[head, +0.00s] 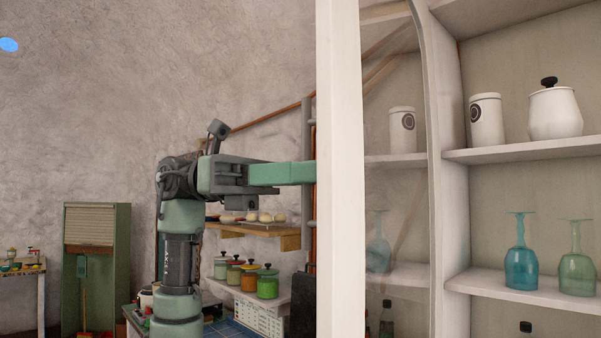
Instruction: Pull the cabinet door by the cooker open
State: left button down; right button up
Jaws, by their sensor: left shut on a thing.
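The cabinet door (340,170) is white-framed with a glass pane. It stands swung open, its near edge upright in the middle of the head view. A thin grey upright bar handle (307,130) shows along its left, outer side. My left gripper (308,172) reaches in from the left with green fingers and is shut on this handle. The fingertips run up to the door's edge and are partly hidden there. The cabinet's inside (500,190) shows to the right of the door. My right gripper is not in view.
Shelves inside hold a white canister (486,121), a white pot (555,110), a blue glass (521,262) and a green glass (577,262). A green cabinet (111,270) stands at the far left.

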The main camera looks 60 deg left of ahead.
pick_arm(q)
jog(key=shift+a, duration=0.25)
jog(key=shift+d, duration=0.1)
jog(key=c, duration=1.8)
grip_release()
jog(key=shift+o, duration=0.2)
jog(key=v, duration=0.8)
jog(key=shift+p, duration=0.3)
jog(key=shift+d, duration=0.1)
